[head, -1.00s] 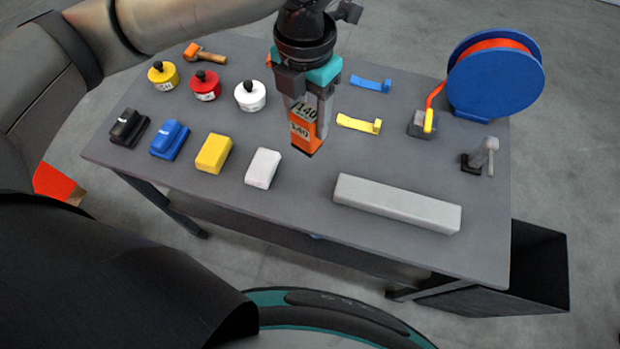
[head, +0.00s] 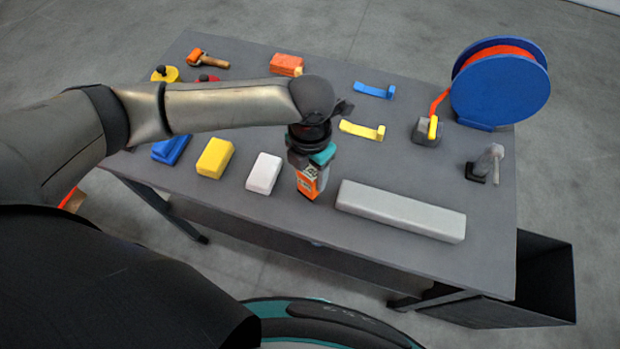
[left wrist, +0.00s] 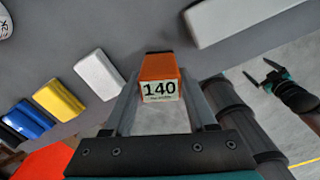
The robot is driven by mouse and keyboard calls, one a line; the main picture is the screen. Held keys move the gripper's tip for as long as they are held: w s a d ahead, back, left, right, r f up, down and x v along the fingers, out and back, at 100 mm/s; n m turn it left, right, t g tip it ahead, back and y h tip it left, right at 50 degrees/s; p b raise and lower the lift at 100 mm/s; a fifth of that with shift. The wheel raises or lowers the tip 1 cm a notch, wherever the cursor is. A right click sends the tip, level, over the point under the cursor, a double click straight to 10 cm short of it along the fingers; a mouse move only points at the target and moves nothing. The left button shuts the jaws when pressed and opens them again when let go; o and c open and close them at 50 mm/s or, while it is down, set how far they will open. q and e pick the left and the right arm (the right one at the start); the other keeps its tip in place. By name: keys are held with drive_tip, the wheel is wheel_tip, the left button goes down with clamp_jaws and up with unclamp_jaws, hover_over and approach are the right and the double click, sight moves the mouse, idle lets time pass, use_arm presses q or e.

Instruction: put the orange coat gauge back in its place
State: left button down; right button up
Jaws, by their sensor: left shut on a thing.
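The orange coat gauge (head: 308,184) is a small orange block with a pale label. In the left wrist view the gauge (left wrist: 158,76) shows the number 140 on its label. My left gripper (head: 310,172) is shut on it and points down at the table's front part, between the white block (head: 264,173) and the long grey bar (head: 400,211). I cannot tell whether the gauge touches the table. My right gripper (left wrist: 257,68) shows in the left wrist view, off the table to the right, with its fingers apart and nothing between them.
Yellow (head: 215,158) and blue (head: 170,149) blocks stand left of the white one. Behind are an orange block (head: 286,64), blue (head: 374,90) and yellow (head: 362,131) brackets and a blue reel (head: 500,85). A dark bin (head: 545,282) stands at the right.

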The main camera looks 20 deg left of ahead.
use_arm(q)
drive_tip(key=shift+f, duration=1.5)
drive_tip(key=shift+f, duration=0.15)
drive_tip(key=shift+c, duration=1)
unclamp_jaws()
wheel_tip(320, 180, up, 12)
drive_tip(key=shift+r+p, duration=0.2)
drive_tip(key=shift+p, duration=0.1)
drive_tip(key=shift+s, duration=0.1)
